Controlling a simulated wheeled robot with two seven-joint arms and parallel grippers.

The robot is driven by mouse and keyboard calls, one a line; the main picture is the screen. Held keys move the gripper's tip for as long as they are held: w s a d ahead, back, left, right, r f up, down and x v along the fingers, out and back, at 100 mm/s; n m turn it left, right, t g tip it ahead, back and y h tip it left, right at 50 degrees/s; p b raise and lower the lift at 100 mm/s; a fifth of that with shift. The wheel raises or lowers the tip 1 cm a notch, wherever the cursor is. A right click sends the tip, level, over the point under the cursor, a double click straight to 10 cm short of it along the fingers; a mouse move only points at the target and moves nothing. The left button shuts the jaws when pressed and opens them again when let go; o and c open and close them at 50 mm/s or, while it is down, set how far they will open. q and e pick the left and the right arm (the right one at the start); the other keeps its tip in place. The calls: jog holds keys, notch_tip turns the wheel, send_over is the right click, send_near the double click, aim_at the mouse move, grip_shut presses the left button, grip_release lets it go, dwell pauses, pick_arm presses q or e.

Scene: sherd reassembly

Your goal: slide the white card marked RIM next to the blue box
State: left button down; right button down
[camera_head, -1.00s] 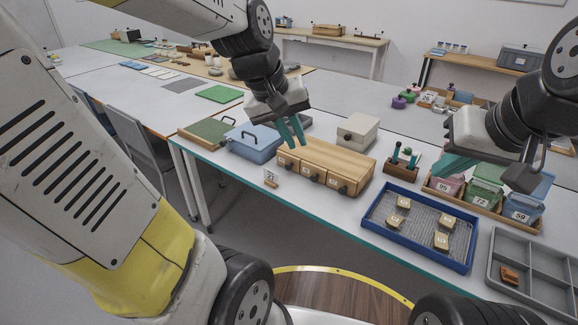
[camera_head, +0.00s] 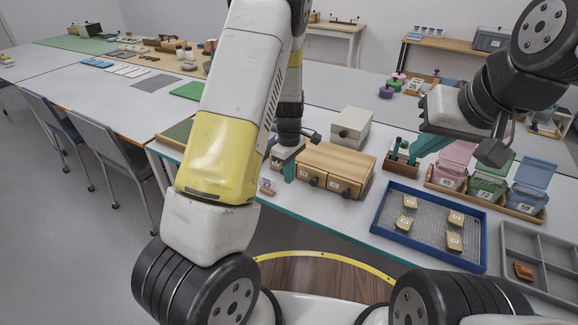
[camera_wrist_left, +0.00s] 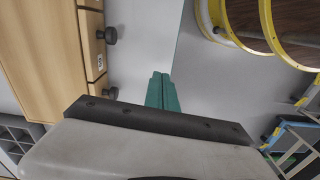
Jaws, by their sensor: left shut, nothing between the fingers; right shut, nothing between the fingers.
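A small white card (camera_head: 267,186) stands near the table's front edge, left of the wooden drawer box; its marking is too small to read. My left gripper (camera_head: 288,174) is shut and empty, just right of the card and in front of the drawer box. In the left wrist view its teal fingers (camera_wrist_left: 161,92) are together over bare table beside the drawer knobs; no card shows there. The lidded blue box, left of the drawer box earlier, is hidden behind my left arm. My right gripper (camera_head: 428,146) is shut and empty, above the table near the pink bin.
The wooden drawer box (camera_head: 330,170) has knobs facing the front edge. A blue-rimmed tray (camera_head: 378,222) holds several tan sherds. Lidded bins, including a blue one (camera_head: 527,198), stand at right beside a grey compartment tray (camera_head: 508,240). A cream box (camera_head: 350,127) stands behind.

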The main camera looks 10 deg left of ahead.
aim_at(280, 198)
pick_arm(q)
notch_tip(280, 198, down, 10)
jog(key=shift+a+r, duration=0.1)
jog(key=shift+a, duration=0.05)
jog(key=shift+w+a+r, duration=0.1)
jog(key=shift+w+a, duration=0.2)
jog(key=shift+a, duration=0.3)
jog(key=shift+w+a+r, duration=0.1)
jog(key=shift+w+a, duration=0.2)
jog(key=shift+a, duration=0.25)
jog(key=shift+w+a, duration=0.25)
jog(key=shift+a, duration=0.25)
jog(key=w+a, duration=0.2)
jog(key=a, duration=0.4)
jog(key=w+a, duration=0.3)
jog(key=a, duration=0.2)
jog(key=w+a, duration=0.3)
jog(key=a, duration=0.3)
jog(key=shift+w+a, duration=0.2)
jog(key=shift+a, duration=0.15)
